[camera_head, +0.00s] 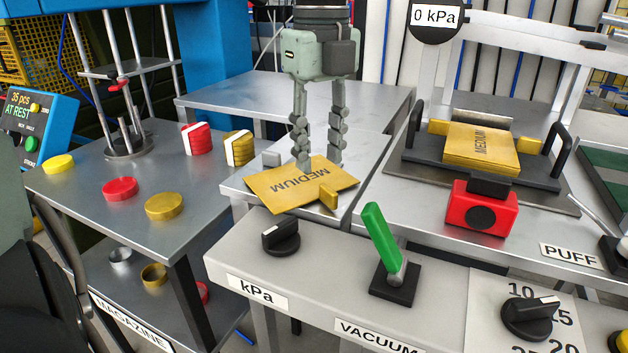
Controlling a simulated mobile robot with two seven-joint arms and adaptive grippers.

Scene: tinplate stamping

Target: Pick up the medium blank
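A yellow medium blank (275,187), a thin sheet marked MEDIUM, lies on a small grey table in the middle, its near edge close to the table's front. My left gripper (319,166) points straight down over the back part of this blank. Its two fingers are apart with nothing visible between them. The left fingertip overlaps the blank in the picture; whether it touches cannot be told. A stack of yellow sheets (481,148), also marked MEDIUM, sits in a dark holder at the right. My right gripper is not in view.
A small yellow block (328,196) stands at the blank's front edge and a grey block (271,159) behind it. A green lever (383,240) and black knob (281,237) rise from the front panel. A red clamp block (481,208) fronts the holder. Coloured discs (164,206) lie on the left table.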

